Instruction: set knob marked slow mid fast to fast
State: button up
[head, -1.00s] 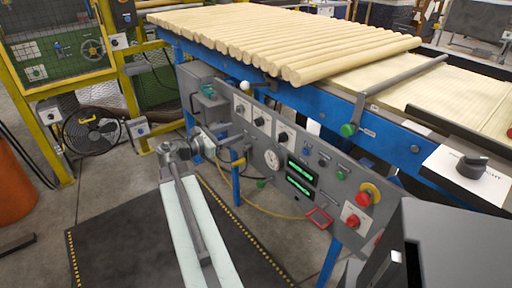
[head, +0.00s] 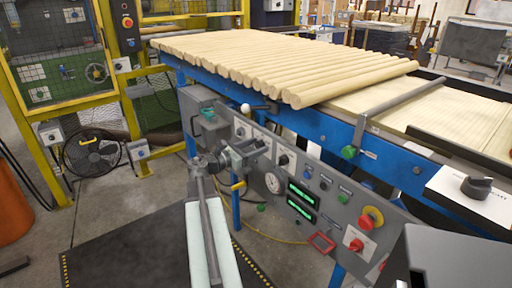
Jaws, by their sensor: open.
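A grey control panel (head: 325,208) hangs below the blue conveyor frame. At its upper left is a row of black knobs on white plates, a left one (head: 240,131) and a right one (head: 284,160); a middle one is partly hidden by my gripper. Their lettering is too small to read, so I cannot tell which is marked slow mid fast. My gripper (head: 257,150) is open and empty, in front of these knobs, its jaws pointing right; I cannot tell whether it touches one. A larger black knob (head: 476,187) sits on a white plate at the right, its print illegible.
A round gauge (head: 272,183), green displays (head: 301,194), a red button on yellow (head: 371,217) and another red button (head: 356,245) are on the panel. A white-balled lever (head: 246,108) sticks out above the knobs. Wooden rods (head: 270,65) lie on the conveyor.

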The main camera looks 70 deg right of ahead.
grip_shut()
jog(key=shift+m, duration=0.4)
jog(key=m, duration=0.4)
jog(key=shift+m, duration=0.3)
jog(key=m, duration=1.8)
jog(key=shift+s+a+f, duration=0.1)
jog(key=shift+f, duration=0.05)
jog(key=shift+m, duration=0.4)
